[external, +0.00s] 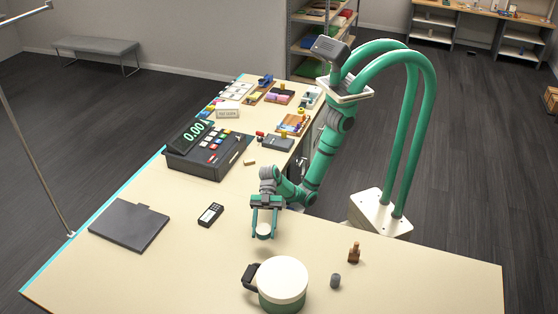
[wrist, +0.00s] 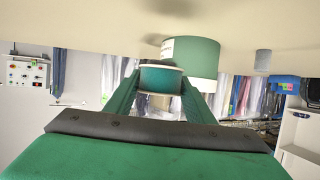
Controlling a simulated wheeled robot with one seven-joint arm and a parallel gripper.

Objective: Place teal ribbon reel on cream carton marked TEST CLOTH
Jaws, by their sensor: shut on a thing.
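My gripper (external: 265,228) is shut on the teal ribbon reel (external: 263,234), holding it between its two green fingers above the near part of the table. In the wrist view the reel (wrist: 160,76) sits between the fingertips, its teal band between pale rims. The cream carton (external: 228,111) stands far off toward the back of the table, beyond the cash register, with dark lettering too small to read for certain. My gripper is well apart from it. The carton cannot be made out in the wrist view.
A large green pot with cream lid (external: 282,279) stands just in front of the gripper. A cash register (external: 209,150), card reader (external: 210,214) and dark clipboard (external: 129,224) lie to the left. A stamp (external: 354,253) and grey cylinder (external: 335,281) stand right. Several small goods crowd the back.

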